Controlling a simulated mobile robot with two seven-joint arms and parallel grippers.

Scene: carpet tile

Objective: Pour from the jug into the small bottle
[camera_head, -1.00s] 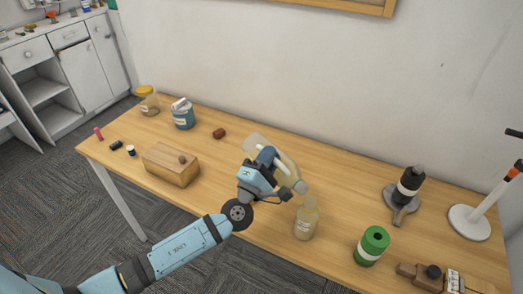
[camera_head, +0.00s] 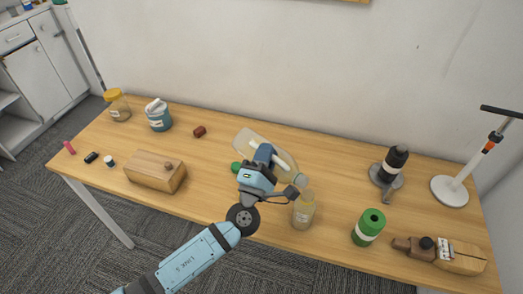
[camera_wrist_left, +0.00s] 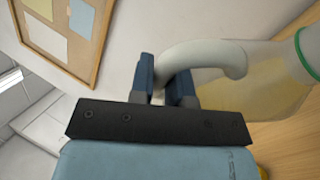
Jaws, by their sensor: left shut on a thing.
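The jug (camera_head: 246,139) is a translucent plastic container with a pale handle, held tilted above the table. Its mouth end points down and right, close to the top of the small bottle. My left gripper (camera_head: 265,157) is shut on the jug's handle (camera_wrist_left: 205,54). In the left wrist view the jug's body (camera_wrist_left: 262,85) looks yellowish, with a green ring at the right edge. The small bottle (camera_head: 303,213) is clear, yellowish and labelled, and stands upright on the table. I cannot tell whether liquid is flowing or whether the mouth touches the bottle. My right gripper is out of view.
A green can (camera_head: 369,229) stands right of the bottle. A wooden box (camera_head: 154,173) lies on the left, with a yellow-lidded jar (camera_head: 118,106) and a blue tub (camera_head: 158,118) behind. A dark bottle-like object (camera_head: 392,166) and a white stand (camera_head: 450,190) are at right. Small green thing (camera_head: 236,168) shows beside the jug.

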